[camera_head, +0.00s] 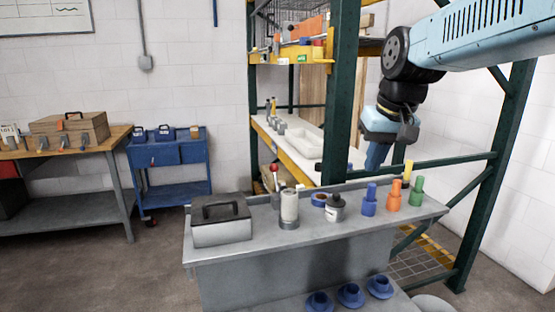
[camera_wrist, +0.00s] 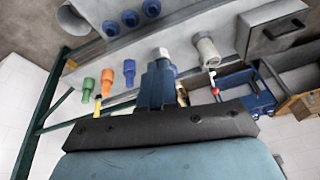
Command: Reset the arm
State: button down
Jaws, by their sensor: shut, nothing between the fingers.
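My arm (camera_head: 485,40), light blue with black joints, reaches in from the upper right in the head view. My gripper (camera_head: 374,160) points downward above and behind the back edge of the grey bench, beside the dark green rack post. In the wrist view my gripper (camera_wrist: 158,72) shows its blue fingers together, with nothing between them. The fingers hide part of the bench behind them. No object hangs from the gripper.
The grey bench (camera_head: 260,243) holds a toolbox (camera_head: 221,224), a pale cylinder (camera_head: 289,206), a bottle (camera_head: 335,210) and blue (camera_head: 369,200), orange (camera_head: 393,196) and green (camera_head: 417,192) pegs. Green rack posts (camera_head: 341,90) and a crossbar (camera_head: 440,167) stand close around my gripper.

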jog(key=s+d+f+t, duration=0.1)
jog(key=s+d+f, duration=0.1)
jog(key=s, duration=0.3)
jog(key=s+d+f+t+h, duration=0.1)
jog(key=s+d+f, duration=0.1)
jog(key=s+f, duration=0.2)
jog(key=shift+s+m, duration=0.4)
jog(key=shift+s, duration=0.85)
